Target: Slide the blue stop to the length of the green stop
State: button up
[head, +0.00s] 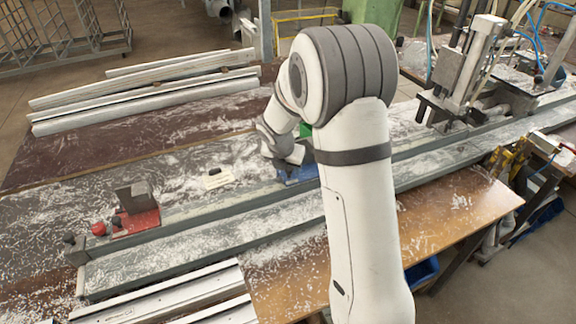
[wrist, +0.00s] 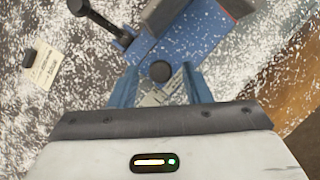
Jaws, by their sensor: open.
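The blue stop (head: 297,174) sits on the long grey rail near the middle of the bench, partly hidden behind my arm. In the wrist view the blue stop (wrist: 205,32) shows its flat blue base and a grey upright block. A round black knob (wrist: 160,71) and a black lever (wrist: 105,22) belong to it. My gripper (wrist: 159,76) is open, its two blue fingers on either side of the round knob, with a gap to each. I cannot tell how far the fingertips reach down. The green stop (head: 306,130) shows only as a sliver behind my arm.
A red stop (head: 136,221) with a dark block sits at the rail's left end. A small paper label (head: 217,178) lies left of the blue stop. Aluminium profiles (head: 145,90) lie at the back left. A clamp machine (head: 465,75) stands at the right. White chips cover the bench.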

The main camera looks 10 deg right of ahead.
jog(key=shift+f, duration=0.25)
grip_shut()
dwell(0.3)
